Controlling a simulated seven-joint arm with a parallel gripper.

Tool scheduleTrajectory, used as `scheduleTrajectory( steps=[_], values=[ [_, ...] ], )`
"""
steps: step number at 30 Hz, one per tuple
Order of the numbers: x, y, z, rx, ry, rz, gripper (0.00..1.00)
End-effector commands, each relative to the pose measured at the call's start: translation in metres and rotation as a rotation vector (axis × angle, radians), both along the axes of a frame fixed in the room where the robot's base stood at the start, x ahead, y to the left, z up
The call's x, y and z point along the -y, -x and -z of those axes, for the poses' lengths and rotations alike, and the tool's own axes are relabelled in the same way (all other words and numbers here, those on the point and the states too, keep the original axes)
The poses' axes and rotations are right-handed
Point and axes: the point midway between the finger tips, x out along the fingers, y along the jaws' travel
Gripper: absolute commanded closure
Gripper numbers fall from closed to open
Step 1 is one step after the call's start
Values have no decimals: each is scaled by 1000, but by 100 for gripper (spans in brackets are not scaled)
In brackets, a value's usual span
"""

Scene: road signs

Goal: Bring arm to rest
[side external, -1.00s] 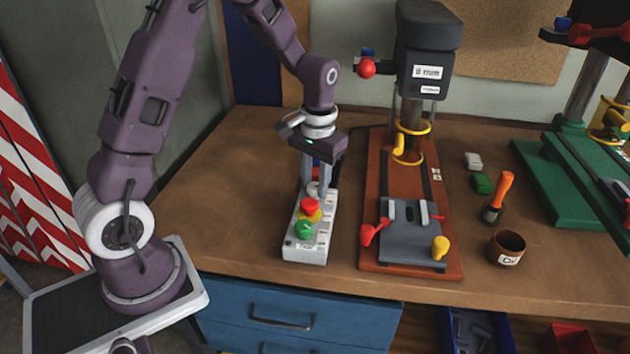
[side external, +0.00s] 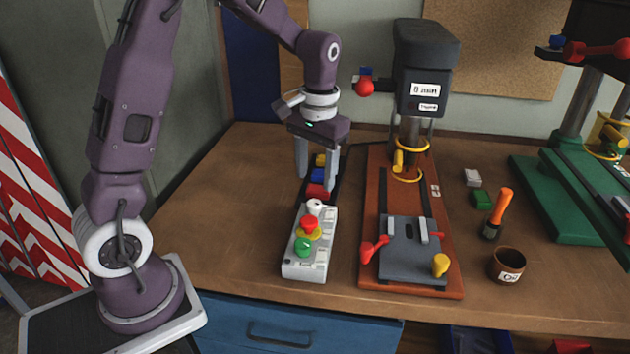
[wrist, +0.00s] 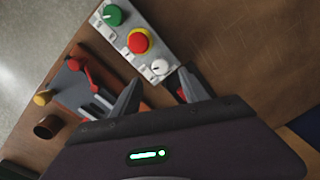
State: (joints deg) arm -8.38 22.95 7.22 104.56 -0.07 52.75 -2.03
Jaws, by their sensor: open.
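My gripper (side external: 315,180) is open, with its fingers pointing down above the bench, over the far end of the grey control box. Nothing shows between its fingers. In the wrist view, the fingertips of my gripper (wrist: 160,88) are spread apart near the box's white knob. The control box (side external: 304,268) carries a green knob (side external: 304,246), a red button (side external: 309,223) on a yellow ring, and a white knob (side external: 315,206). It also shows in the wrist view (wrist: 118,42). Behind it is a dark tray with red (side external: 317,191), blue (side external: 318,175) and yellow blocks.
A drill press (side external: 425,85) on a brown base (side external: 372,210) stands just right of my gripper. An orange-handled tool (side external: 500,208), a brown cup (side external: 507,265) and a green machine (side external: 560,200) are farther right. The bench left of the box is clear.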

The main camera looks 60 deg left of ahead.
Motion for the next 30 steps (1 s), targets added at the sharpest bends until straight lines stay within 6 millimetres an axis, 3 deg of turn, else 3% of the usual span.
scheduleTrajectory(
  steps=[5, 8, 11, 12, 15, 18, 21, 25, 30],
  values=[
    [0, 0, -1, 2, 0, 1, 48],
    [11, 12, -22, 44, 3, 22, 48],
    [37, 49, -67, 145, 8, 80, 48],
    [49, 70, -83, 192, 9, 109, 48],
    [73, 125, -108, 305, 3, 181, 48],
    [88, 171, -113, 397, -7, 242, 48],
    [96, 201, -109, 459, -19, 283, 48],
    [99, 216, -104, 493, -26, 304, 48],
    [99, 218, -104, 495, -27, 306, 48]
  ],
)
